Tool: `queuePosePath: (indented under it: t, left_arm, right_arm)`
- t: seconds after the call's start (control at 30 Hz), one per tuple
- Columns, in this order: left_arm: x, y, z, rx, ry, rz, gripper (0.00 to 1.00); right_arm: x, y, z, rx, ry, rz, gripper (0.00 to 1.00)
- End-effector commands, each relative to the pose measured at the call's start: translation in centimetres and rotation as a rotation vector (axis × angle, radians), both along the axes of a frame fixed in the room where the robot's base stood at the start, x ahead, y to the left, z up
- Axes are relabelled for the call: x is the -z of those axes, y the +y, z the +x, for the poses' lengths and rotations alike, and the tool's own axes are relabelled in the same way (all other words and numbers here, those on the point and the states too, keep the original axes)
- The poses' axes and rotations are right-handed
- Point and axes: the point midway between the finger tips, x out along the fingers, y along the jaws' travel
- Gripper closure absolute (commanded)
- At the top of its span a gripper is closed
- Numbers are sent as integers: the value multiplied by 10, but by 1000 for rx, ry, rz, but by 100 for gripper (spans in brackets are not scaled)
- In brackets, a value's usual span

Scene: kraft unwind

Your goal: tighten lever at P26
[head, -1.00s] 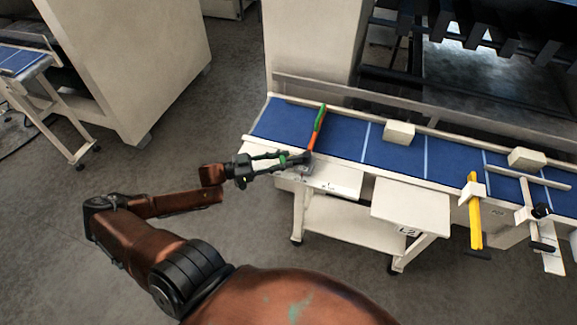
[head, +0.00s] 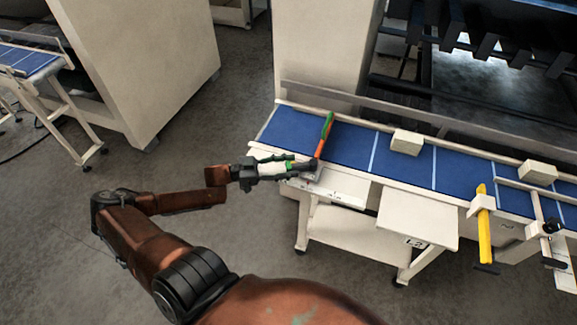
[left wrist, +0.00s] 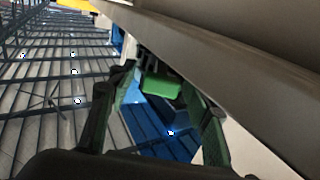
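A lever with an orange shank and green end (head: 326,130) stands tilted at the near left edge of the blue bed, above a grey clamp block (head: 313,173). I cannot read a P26 label. My left gripper (head: 292,165) is at the left of the block, its fingers pointing at the lever's foot. In the left wrist view its green-padded fingers (left wrist: 165,90) are spread apart, with a green piece (left wrist: 160,86) showing between and beyond them. I cannot tell whether they touch it. My right gripper is not in view.
The blue bed (head: 352,148) carries cream blocks (head: 406,142). A yellow lever (head: 484,225) hangs at its right. A cream rail (head: 400,125) runs behind, and a lower shelf (head: 418,218) juts out in front. Grey floor (head: 130,190) is open on the left.

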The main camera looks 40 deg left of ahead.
Motion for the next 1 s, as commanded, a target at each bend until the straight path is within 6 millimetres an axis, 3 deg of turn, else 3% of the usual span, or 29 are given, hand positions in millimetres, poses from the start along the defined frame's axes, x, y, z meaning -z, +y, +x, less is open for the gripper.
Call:
queuePosePath:
  t: [0.37, 0.8, 1.0]
  left_arm:
    - [1, 5, -7, -1, 1, 0, 54]
    - [1, 56, -75, -2, 3, 1, 54]
    - [1, 69, -93, -1, 2, 0, 54]
  right_arm:
    - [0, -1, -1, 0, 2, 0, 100]
    - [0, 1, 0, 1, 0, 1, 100]
    - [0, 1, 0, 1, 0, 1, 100]
